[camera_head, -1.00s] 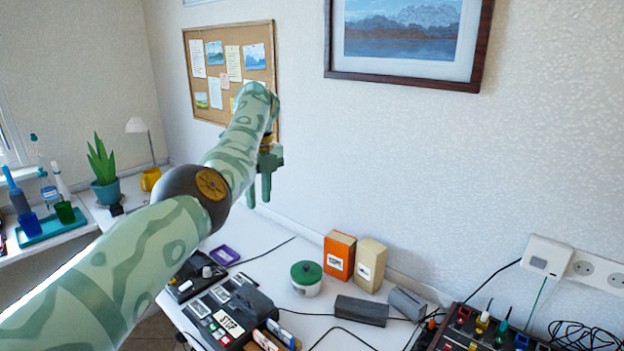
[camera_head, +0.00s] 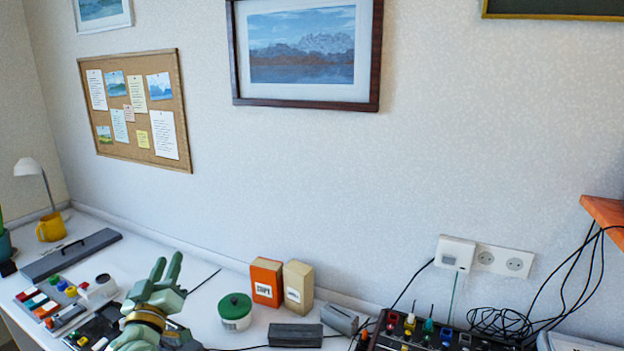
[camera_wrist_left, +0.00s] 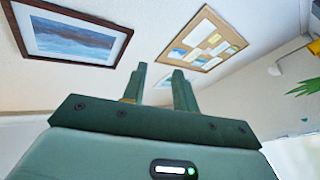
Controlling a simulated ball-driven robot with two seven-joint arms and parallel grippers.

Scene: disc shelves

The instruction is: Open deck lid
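My left gripper (camera_head: 166,268) is low in the head view, over the desk, with its fingers pointing up and apart. In the left wrist view its two fingers (camera_wrist_left: 158,88) stand apart with nothing between them. A dark device (camera_head: 88,334) lies at the bottom left of the head view, partly hidden behind my gripper and cut by the frame's edge. I cannot make out a deck lid on it for certain. My right gripper is not in view.
A green-lidded pot (camera_head: 235,312), an orange box (camera_head: 266,282), a tan box (camera_head: 298,287) and a dark grey block (camera_head: 295,335) stand right of my gripper. A control panel with coloured knobs (camera_head: 430,335) is at lower right. A long grey case (camera_head: 72,255) lies at left.

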